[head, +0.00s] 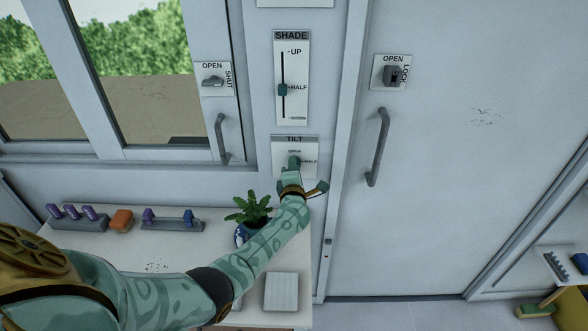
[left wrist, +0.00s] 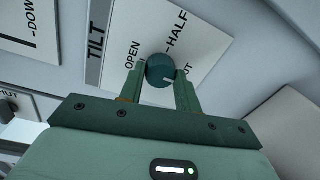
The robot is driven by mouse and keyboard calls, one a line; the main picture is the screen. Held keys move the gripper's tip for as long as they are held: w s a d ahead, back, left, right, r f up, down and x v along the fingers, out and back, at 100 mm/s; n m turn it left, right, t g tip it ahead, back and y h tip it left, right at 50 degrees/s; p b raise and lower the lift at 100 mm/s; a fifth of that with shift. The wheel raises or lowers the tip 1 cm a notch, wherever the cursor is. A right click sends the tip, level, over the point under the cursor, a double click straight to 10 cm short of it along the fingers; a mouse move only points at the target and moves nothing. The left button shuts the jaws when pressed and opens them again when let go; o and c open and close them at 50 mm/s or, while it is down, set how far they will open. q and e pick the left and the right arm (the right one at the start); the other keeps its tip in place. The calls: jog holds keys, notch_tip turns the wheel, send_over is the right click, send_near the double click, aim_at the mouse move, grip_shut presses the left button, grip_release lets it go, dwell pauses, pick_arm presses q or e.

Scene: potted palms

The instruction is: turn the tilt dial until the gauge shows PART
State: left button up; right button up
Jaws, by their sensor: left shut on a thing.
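The tilt dial (left wrist: 158,66) is a round dark teal knob on a white TILT plate (head: 280,157) on the wall, below the shade slider. My left gripper (left wrist: 161,76) is shut on the dial, one finger on each side. In the head view my left gripper (head: 293,172) reaches up to the plate and partly hides the dial. In the left wrist view the plate reads OPEN, HALF and a partly covered label ending in UT. The dial's white mark points toward that covered label. I see no gauge reading PART. My right gripper is not in view.
A shade slider (head: 282,90) sits above, near HALF. Window and door handles (head: 377,147) flank the plate. Below, a white table (head: 190,255) bears a potted plant (head: 250,207), an orange block (head: 121,220), pegged racks and a pale square block (head: 281,291).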

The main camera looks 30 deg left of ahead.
pick_arm(q)
jog(key=shift+f, duration=0.1)
jog(key=o, duration=1)
jog(key=shift+s+d, duration=0.1)
jog(key=p+v, duration=0.4)
jog(key=v, duration=1.2)
